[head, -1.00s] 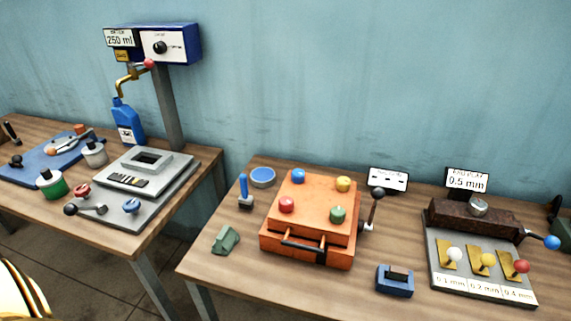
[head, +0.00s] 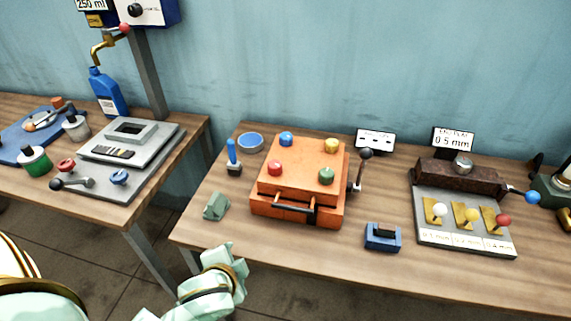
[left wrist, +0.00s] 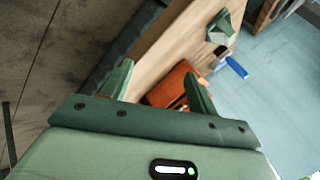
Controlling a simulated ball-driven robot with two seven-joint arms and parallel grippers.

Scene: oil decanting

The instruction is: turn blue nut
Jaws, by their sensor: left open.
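The blue nut (head: 286,139) is a small rounded knob at the back left of the top of an orange box (head: 270,181). Red (head: 275,168), yellow (head: 331,145) and green (head: 327,176) knobs sit at the other corners. In the left wrist view my left gripper (left wrist: 158,72) is open and empty, with its two green fingers apart. Part of the orange box (left wrist: 172,90) shows beyond the fingers; the blue nut cannot be made out there. In the head view my pale left arm shows at the bottom left, in front of the table. My right gripper is not in view.
A green block (head: 216,206) and a blue-handled tool (head: 233,157) stand left of the box, beside a blue round dish (head: 250,142). A black-knobbed lever (head: 362,168) rises on its right. A blue block (head: 383,237) lies front right. Bare wood lies before the box.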

